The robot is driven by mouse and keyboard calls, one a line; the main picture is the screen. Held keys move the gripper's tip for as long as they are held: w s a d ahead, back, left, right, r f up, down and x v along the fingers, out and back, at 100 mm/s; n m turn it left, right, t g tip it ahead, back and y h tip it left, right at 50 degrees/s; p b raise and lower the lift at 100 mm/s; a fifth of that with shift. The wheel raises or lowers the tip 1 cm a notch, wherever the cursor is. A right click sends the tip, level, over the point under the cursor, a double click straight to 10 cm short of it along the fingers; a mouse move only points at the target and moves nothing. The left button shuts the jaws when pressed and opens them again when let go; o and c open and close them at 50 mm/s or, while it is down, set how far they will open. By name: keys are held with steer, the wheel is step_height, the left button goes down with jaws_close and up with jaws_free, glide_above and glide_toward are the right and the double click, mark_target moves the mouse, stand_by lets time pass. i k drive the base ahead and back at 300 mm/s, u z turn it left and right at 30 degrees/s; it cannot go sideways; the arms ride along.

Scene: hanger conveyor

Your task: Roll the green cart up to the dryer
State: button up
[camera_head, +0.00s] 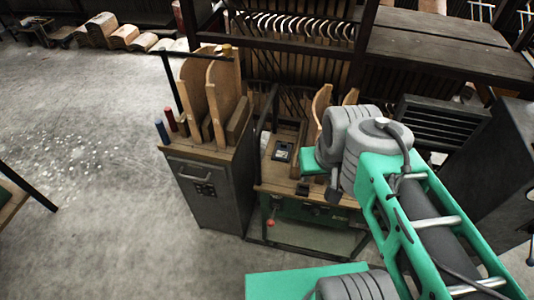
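My green and grey arm reaches from the lower right to the middle of the head view. Its end is hidden behind the arm's own grey joints, and I cannot see the gripper's fingers. Below the arm's end stands a small wooden-topped stand with a dark green front (290,207) and a low shelf. It may be the green cart, but I see no wheels and cannot be sure. I cannot identify the dryer with certainty. A large dark box (490,155) stands at the right, partly behind my arm.
A grey cabinet (203,190) holding upright wooden boards (212,90) stands directly left of the stand. A rack with a row of hangers (295,25) and a dark wooden table (435,38) are behind. The concrete floor (90,130) at left is largely clear. A table corner (12,195) juts in at left.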

mark_target(333, 233)
steer(key=k, duration=1.25)
steer(key=u, duration=0.4)
steer(key=i, duration=0.55)
steer(key=u, duration=0.7)
steer(key=i, duration=0.65)
